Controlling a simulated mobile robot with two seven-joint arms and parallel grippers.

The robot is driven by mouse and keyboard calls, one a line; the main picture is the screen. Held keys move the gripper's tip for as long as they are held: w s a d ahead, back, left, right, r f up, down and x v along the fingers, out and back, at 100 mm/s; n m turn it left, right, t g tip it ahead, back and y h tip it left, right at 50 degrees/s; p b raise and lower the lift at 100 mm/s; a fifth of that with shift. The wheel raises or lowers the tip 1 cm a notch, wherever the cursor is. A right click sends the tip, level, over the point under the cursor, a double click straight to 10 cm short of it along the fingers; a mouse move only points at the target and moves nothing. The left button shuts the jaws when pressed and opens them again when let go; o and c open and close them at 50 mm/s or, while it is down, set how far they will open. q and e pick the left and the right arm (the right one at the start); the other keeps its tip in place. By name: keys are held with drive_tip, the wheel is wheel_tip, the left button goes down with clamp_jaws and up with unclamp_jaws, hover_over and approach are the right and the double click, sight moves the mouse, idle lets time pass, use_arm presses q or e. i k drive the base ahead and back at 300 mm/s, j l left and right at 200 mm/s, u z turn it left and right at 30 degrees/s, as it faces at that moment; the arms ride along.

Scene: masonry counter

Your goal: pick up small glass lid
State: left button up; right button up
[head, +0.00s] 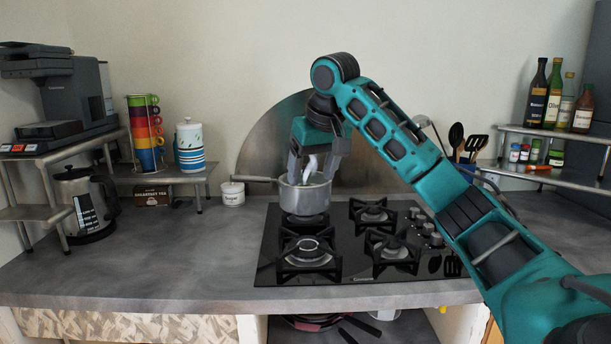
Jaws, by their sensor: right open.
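A small metal pot (305,199) stands on the back left burner of the black gas hob (272,246), its handle pointing left. My right gripper (312,170) is directly above the pot, pointing down, with its fingers apart at the rim. Something pale and shiny shows between the fingers. It may be part of the small glass lid, but I cannot tell whether it touches the fingers. The gripper hides much of the pot's top. My left gripper is not in view.
A sugar jar (233,194) stands left of the pot handle. A kettle (85,204), stacked cups (147,140) and a coffee machine (75,90) are at the left. Bottles (553,95) stand on the right shelf. The counter's left front (170,265) is clear.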

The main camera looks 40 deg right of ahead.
sight(316, 179)
drive_tip(key=i+l, duration=0.45)
drive_tip(key=l, duration=0.15)
drive_tip(key=i+l, duration=0.45)
drive_tip(key=l, duration=0.2)
